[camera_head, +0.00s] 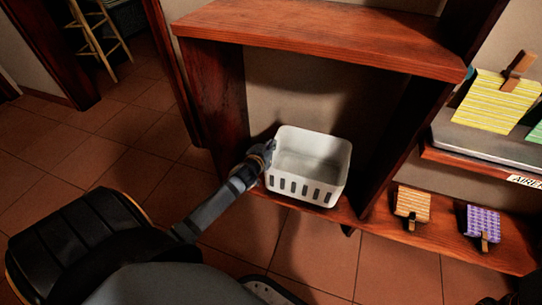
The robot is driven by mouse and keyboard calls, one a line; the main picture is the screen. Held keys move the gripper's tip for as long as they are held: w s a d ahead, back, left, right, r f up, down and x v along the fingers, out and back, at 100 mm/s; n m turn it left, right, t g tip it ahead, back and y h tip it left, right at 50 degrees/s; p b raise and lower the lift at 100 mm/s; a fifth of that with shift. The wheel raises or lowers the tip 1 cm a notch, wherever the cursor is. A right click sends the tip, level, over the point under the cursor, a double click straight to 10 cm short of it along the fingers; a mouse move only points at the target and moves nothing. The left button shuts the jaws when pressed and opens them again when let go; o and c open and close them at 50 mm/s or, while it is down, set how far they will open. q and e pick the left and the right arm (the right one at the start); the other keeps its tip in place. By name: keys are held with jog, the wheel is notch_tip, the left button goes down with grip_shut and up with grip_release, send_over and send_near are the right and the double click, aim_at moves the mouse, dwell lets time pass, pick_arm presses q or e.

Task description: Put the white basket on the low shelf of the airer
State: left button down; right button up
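The white basket (310,167) has slotted sides and looks empty. It sits upright in the lower opening of a dark wood unit, left of the airer. My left gripper (266,153) is at the basket's left side, against or very near its rim. Whether its fingers are closed on the wall is too small to tell. The airer, with a partly cut-off label (525,181), stands at the right. Its low shelf (452,227) holds an orange striped cloth (412,204) and a purple patterned cloth (483,222), each with a wooden peg.
The unit's top board (330,35) overhangs the basket, and its right upright (405,140) stands between basket and airer. A yellow striped cloth (495,103) with a peg lies on the airer's upper level. A wooden stool (98,30) stands far left. Tiled floor is clear at left.

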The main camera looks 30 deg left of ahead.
pick_arm(q)
jog(key=shift+w, duration=0.2)
jog(key=shift+w+a+f, duration=0.1)
jog(key=shift+f, duration=0.1)
jog(key=f+b, duration=0.1)
jog(key=f, duration=0.1)
jog(key=f+b, duration=0.1)
jog(key=b, duration=0.1)
jog(key=shift+w+a+f, duration=0.1)
jog(key=shift+w+f, duration=0.1)
jog(key=shift+f, duration=0.15)
jog(key=c, duration=1.5)
grip_release()
jog(key=shift+f, duration=0.1)
